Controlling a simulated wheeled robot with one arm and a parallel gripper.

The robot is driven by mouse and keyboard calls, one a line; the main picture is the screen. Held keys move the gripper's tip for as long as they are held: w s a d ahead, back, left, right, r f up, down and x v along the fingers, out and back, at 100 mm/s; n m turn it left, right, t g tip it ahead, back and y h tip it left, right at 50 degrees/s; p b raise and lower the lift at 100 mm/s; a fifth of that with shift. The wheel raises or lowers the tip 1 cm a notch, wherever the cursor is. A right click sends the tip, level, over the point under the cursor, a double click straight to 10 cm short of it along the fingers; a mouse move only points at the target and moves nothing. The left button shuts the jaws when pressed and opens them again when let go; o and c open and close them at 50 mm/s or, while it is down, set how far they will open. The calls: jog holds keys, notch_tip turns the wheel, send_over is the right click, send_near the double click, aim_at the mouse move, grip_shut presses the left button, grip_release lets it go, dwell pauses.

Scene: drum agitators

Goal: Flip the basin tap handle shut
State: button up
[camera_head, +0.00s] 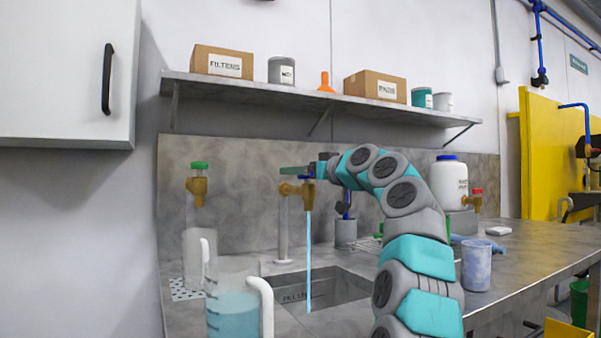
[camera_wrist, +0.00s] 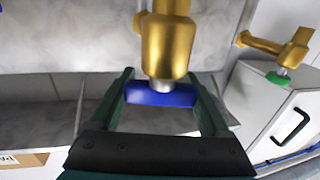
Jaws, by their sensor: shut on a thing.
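The basin tap is brass on a grey post (camera_head: 283,225), and its brass body (camera_head: 297,191) also shows close up in the wrist view (camera_wrist: 165,45). Its blue handle (camera_wrist: 160,95) lies crosswise between the dark green fingers of my gripper (camera_wrist: 160,80). My gripper (camera_head: 296,171) is shut on this handle, with a finger along each end. In the head view the gripper largely hides the handle. A blue stream of water (camera_head: 308,250) runs from the tap down into the sunken basin (camera_head: 345,285).
A second brass tap (camera_head: 197,187) with a green handle stands left. A clear jug (camera_head: 233,300) of blue liquid is at the front left. A white jar (camera_head: 448,183) and a grey-blue cup (camera_head: 476,265) stand right. A shelf (camera_head: 300,98) with boxes hangs above.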

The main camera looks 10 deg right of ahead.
jog(key=shift+f+m+h+b, duration=0.3)
jog(key=shift+h+b, duration=0.1)
jog(key=shift+b, duration=0.25)
jog(key=shift+w+d+r+m+t+h+b, duration=0.15)
jog(key=shift+m+t+h+b, duration=0.25)
jog(key=shift+h, duration=0.35)
jog(key=shift+w+d+r+m+t+h+b, duration=0.15)
jog(key=shift+m+t+h, duration=0.25)
jog(key=shift+m+h, duration=0.3)
jog(key=shift+s, duration=0.1)
jog(key=o, duration=1.2)
jog(key=shift+s, duration=0.1)
jog(key=shift+b+v, duration=1.05)
jog(key=shift+v, duration=2.85)
